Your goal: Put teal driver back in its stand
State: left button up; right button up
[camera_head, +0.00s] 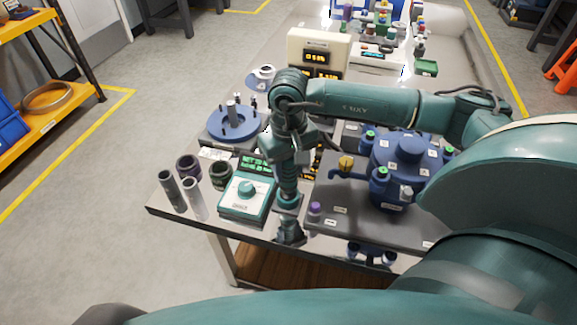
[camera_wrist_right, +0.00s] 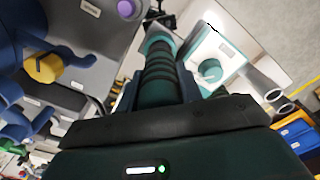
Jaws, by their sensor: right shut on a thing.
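The teal driver (camera_head: 288,190) stands roughly upright above the front edge of the bench in the head view. My right gripper (camera_head: 289,165) is shut on its upper part. In the right wrist view the driver (camera_wrist_right: 157,75), teal with dark ridges, sits between the jaws of the gripper (camera_wrist_right: 157,92). A small dark holder (camera_head: 290,233), which looks like the stand, is directly below the driver at the bench edge. A dark piece also shows beyond the driver's far end in the wrist view (camera_wrist_right: 162,16). I cannot tell whether driver and stand touch. My left gripper is out of view.
A teal box with a knob (camera_head: 246,193) and grey tubes (camera_head: 170,190) stand left of the driver. A dark plate (camera_head: 340,215) with a blue vessel (camera_head: 405,160) and a purple-capped part (camera_head: 314,211) is close on the right.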

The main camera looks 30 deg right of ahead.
dwell(0.6)
jog(key=o, duration=1.2)
jog(key=shift+c, duration=0.2)
jog(key=shift+f, duration=0.1)
notch_tip(320, 180, up, 9)
jog(key=p, duration=0.4)
jog(key=shift+p, duration=0.3)
